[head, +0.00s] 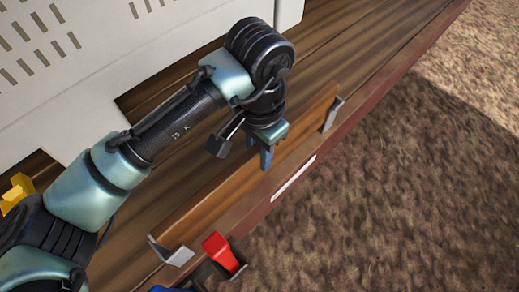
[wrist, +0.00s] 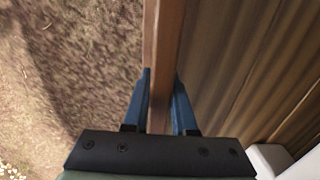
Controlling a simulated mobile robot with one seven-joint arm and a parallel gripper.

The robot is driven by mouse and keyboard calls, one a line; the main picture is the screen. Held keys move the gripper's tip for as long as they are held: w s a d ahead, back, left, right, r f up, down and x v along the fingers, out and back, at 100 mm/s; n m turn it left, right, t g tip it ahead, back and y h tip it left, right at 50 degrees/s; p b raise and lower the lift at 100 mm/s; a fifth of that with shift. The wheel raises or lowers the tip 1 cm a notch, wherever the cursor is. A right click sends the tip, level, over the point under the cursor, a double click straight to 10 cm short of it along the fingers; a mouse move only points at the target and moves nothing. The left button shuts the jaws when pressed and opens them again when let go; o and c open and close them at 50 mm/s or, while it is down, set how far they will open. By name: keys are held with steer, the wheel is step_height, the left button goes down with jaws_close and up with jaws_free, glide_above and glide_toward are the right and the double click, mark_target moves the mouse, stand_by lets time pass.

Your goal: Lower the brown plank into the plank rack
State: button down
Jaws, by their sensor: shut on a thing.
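The brown plank (head: 221,188) stands on its long edge and runs diagonally along the edge of the wooden deck in the head view. My gripper (head: 267,157) is shut on its upper edge near the middle. In the wrist view the blue fingers of my gripper (wrist: 161,78) lie on both sides of the plank (wrist: 163,35). The plank rack shows as two grey metal brackets, one at the plank's lower left end (head: 176,256) and one near its upper right end (head: 332,115). I cannot tell whether the plank's lower edge rests in them.
A red handle (head: 221,252) sticks up by the lower left bracket. A white slotted panel (head: 90,60) stands behind my arm. A yellow part (head: 17,190) is at the far left. Brown ground (head: 420,200) lies open beyond the wooden deck (head: 345,45).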

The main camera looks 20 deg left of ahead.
steer(key=shift+f+b, duration=0.7)
steer(key=shift+f, duration=0.45)
steer(key=c, duration=0.6)
jaws_free()
steer(key=shift+c, duration=0.2)
steer(key=shift+f, duration=0.1)
step_height(320, 180, up, 13)
steer(key=shift+r, duration=0.1)
